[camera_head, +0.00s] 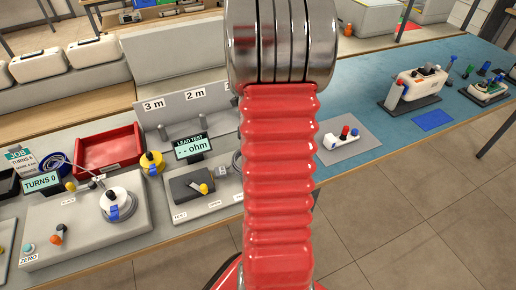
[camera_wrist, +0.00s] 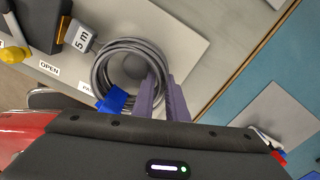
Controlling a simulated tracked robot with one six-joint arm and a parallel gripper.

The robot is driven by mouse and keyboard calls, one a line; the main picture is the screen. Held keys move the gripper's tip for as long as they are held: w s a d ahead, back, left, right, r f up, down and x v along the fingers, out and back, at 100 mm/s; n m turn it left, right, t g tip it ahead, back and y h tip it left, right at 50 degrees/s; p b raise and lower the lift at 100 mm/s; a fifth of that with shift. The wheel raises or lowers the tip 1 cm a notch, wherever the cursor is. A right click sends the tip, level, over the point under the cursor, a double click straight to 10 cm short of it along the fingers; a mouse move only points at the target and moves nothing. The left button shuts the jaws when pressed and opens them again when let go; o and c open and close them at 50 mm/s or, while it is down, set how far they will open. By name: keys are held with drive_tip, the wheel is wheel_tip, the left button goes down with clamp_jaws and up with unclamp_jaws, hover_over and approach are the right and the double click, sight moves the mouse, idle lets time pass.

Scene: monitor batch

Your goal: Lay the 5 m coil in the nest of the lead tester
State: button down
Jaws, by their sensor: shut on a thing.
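The 5 m coil (camera_wrist: 104,62) is a ring of grey cable with a blue tie and a "5 m" tag (camera_wrist: 82,38). My gripper (camera_wrist: 165,92) is shut on the near right side of its loops in the wrist view. The coil lies over or just above the lead tester's light plate (camera_wrist: 190,50), around a round grey boss (camera_wrist: 130,66); I cannot tell whether it touches. In the head view the tester's display (camera_head: 194,147) reads "-- ohm", and a bit of the coil (camera_head: 237,160) shows beside my red arm, which hides my gripper.
A dark block (camera_head: 190,184) with a yellow knob (camera_head: 204,188) stands on the tester. To the left are a winding station (camera_head: 85,225), a red tray (camera_head: 108,149) and a yellow roll (camera_head: 152,162). A labelled rack (camera_head: 190,108) stands behind. The blue mat (camera_head: 365,95) has free room.

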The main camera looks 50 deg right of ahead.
drive_tip(key=shift+f, duration=0.4)
drive_tip(key=shift+f, duration=0.25)
idle(0.3)
drive_tip(key=c, duration=1.7)
unclamp_jaws()
drive_tip(key=shift+a, duration=0.1)
wheel_tip(320, 180, up, 14)
drive_tip(key=shift+f, duration=0.15)
